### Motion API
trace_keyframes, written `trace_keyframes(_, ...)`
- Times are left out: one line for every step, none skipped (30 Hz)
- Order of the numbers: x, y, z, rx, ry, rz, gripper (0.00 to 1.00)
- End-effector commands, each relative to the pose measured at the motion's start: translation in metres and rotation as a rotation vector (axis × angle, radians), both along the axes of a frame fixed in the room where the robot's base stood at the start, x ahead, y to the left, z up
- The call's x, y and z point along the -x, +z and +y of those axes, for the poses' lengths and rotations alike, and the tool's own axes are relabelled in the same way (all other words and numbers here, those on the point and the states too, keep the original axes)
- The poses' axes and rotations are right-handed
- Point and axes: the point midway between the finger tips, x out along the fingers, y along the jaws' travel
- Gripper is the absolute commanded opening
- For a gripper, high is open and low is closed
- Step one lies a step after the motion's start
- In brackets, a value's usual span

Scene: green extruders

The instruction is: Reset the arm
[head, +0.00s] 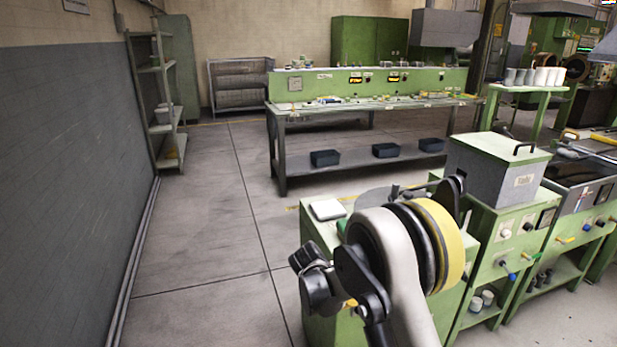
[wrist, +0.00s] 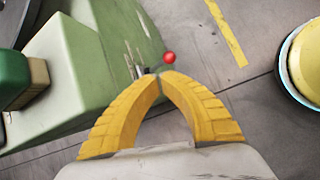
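In the wrist view my gripper (wrist: 160,76) has two curved, ridged yellow fingers. Their tips come together in the middle of the picture with nothing visible between them. My arm (head: 400,270) is folded in the foreground of the head view, in front of a green machine cabinet (head: 316,235). The gripper's fingers cannot be made out clearly in the head view.
A green machine body (wrist: 90,60) lies close to the fingers in the wrist view. A long workbench (head: 372,108) stands behind, with dark bins below. A lidded grey box (head: 495,172) stands on the machines at right. Shelves (head: 160,110) line the left wall. The left floor (head: 205,230) is clear.

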Motion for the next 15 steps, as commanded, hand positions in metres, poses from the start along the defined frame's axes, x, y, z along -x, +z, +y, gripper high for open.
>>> trace_keyframes(0.007, 0.027, -0.007, -0.042, -0.047, -0.035, 0.0)
trace_keyframes(0.01, 0.041, -0.01, -0.071, -0.076, -0.058, 0.0)
trace_keyframes(0.016, 0.06, -0.014, -0.109, -0.118, -0.089, 0.0)
trace_keyframes(0.021, 0.073, -0.017, -0.138, -0.15, -0.111, 0.0)
trace_keyframes(0.027, 0.086, -0.02, -0.167, -0.18, -0.134, 0.0)
trace_keyframes(0.035, 0.103, -0.024, -0.205, -0.223, -0.164, 0.0)
trace_keyframes(0.042, 0.115, -0.027, -0.235, -0.256, -0.185, 0.0)
trace_keyframes(0.049, 0.127, -0.03, -0.264, -0.288, -0.206, 0.0)
trace_keyframes(0.06, 0.141, -0.034, -0.304, -0.334, -0.235, 0.0)
trace_keyframes(0.068, 0.152, -0.037, -0.332, -0.368, -0.256, 0.0)
trace_keyframes(0.077, 0.162, -0.04, -0.362, -0.402, -0.276, 0.0)
trace_keyframes(0.089, 0.174, -0.043, -0.402, -0.448, -0.304, 0.0)
trace_keyframes(0.099, 0.183, -0.046, -0.432, -0.483, -0.324, 0.0)
trace_keyframes(0.108, 0.191, -0.048, -0.461, -0.519, -0.344, 0.0)
trace_keyframes(0.122, 0.201, -0.051, -0.5, -0.565, -0.368, 0.0)
